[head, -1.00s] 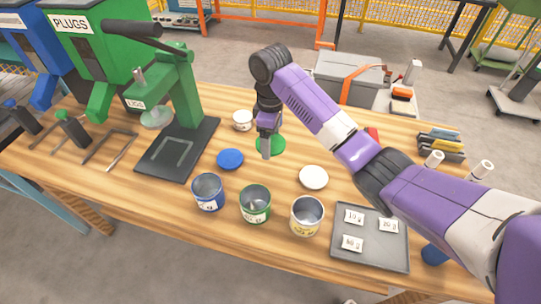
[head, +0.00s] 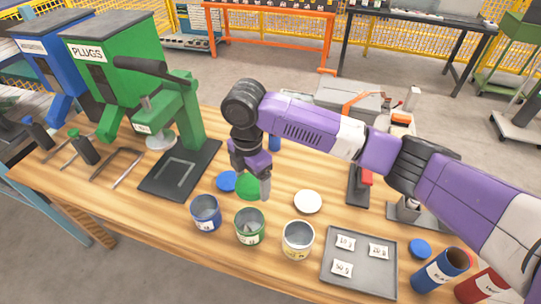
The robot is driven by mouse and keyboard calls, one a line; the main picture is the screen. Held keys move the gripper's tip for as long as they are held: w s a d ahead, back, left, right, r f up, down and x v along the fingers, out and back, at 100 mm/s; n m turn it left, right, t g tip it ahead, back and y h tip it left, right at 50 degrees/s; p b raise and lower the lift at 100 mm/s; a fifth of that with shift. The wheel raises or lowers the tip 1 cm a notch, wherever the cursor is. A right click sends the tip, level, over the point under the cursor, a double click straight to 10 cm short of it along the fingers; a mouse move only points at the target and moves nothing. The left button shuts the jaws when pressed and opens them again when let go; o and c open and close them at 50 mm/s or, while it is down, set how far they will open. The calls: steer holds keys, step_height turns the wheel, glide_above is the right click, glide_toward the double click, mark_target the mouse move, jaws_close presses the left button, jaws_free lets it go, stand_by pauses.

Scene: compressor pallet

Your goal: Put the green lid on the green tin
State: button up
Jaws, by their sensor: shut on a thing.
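The green lid (head: 247,187) is a flat green disc, partly hidden behind my gripper's fingers. My gripper (head: 262,188) points down and is shut on the green lid near its right side. The green tin (head: 249,228) stands upright and open on the bench, with a white label on its front. The held lid shows behind the tin, not over its opening. How high the lid is above the bench is hard to tell.
A blue tin (head: 206,214) stands left of the green tin and a yellow-labelled tin (head: 298,240) right of it. A blue lid (head: 228,181) and a white lid (head: 307,202) lie behind. A grey tray (head: 358,280) is at right, a green press (head: 180,125) at left.

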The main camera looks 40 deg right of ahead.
mark_target(247, 200)
steer(key=s+a+n, duration=0.1)
steer(key=s+f+n, duration=0.1)
steer(key=a+n, duration=0.1)
steer(key=n, duration=0.1)
steer(key=shift+s+a+f, duration=0.3)
steer(key=shift+s+a, duration=0.05)
steer(key=shift+s, duration=0.05)
steer(key=shift+a+n, duration=0.45)
steer(key=shift+n, duration=0.35)
steer(key=shift+f, duration=0.2)
step_height(247, 200, down, 4)
steer(key=b, duration=0.4)
steer(key=shift+f, duration=0.2)
steer(key=shift+f+b, duration=0.45)
steer(key=shift+f, duration=0.5)
steer(key=shift+f, duration=0.5)
stand_by(0.4)
steer(key=o, duration=1.3)
steer(key=shift+c, duration=0.2)
steer(key=shift+r, duration=0.1)
